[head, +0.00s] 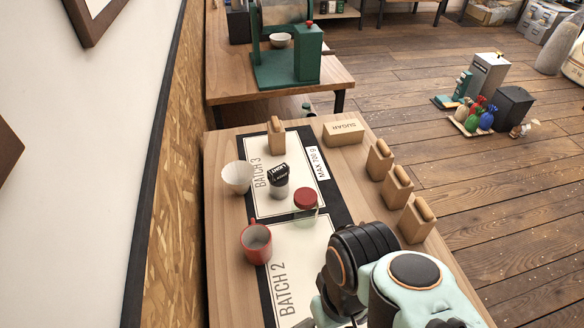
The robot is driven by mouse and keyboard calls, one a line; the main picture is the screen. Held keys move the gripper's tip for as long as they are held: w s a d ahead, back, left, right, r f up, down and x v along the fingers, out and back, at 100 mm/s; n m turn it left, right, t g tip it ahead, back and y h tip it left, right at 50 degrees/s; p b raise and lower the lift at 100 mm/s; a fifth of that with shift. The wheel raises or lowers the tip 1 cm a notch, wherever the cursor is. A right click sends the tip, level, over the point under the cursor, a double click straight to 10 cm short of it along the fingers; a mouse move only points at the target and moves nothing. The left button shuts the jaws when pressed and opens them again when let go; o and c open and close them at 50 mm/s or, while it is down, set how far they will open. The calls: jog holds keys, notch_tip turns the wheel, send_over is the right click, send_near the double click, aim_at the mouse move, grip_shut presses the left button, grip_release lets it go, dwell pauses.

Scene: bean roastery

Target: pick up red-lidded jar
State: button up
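The red-lidded jar (305,201) stands upright on the table, over the edge between the Batch 3 mat (257,204) and the Batch 2 mat (284,240). Its body looks clear or pale under the red lid. My gripper (317,312) is at the bottom of the view, nearer to me than the jar and apart from it. My arm and the picture's lower edge hide most of the gripper, so its opening does not show.
A red mug (256,244), a white bowl (237,177) and a black-and-silver bag (279,182) stand around the jar. Wooden blocks with rounded tops (416,220) line the right edge. A wall runs along the left.

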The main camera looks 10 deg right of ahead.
jog(key=w+r+t, duration=0.3)
jog(key=w, duration=0.5)
jog(key=w+r+t, duration=0.3)
jog(key=w, duration=0.5)
jog(key=m+t, duration=0.1)
send_over(306, 197)
jog(key=a, duration=0.2)
notch_tip(306, 197, down, 10)
jog(key=r, duration=0.1)
jog(key=f, duration=0.3)
jog(key=d+f+g, duration=0.1)
jog(key=f, duration=0.3)
jog(key=s+d+f+g, duration=0.1)
jog(key=f, duration=0.3)
jog(key=shift+h, duration=0.4)
jog(key=x, duration=0.5)
jog(key=shift+s, duration=0.1)
jog(key=shift+w+f, duration=0.25)
jog(key=shift+f, duration=0.3)
jog(key=shift+c, duration=0.3)
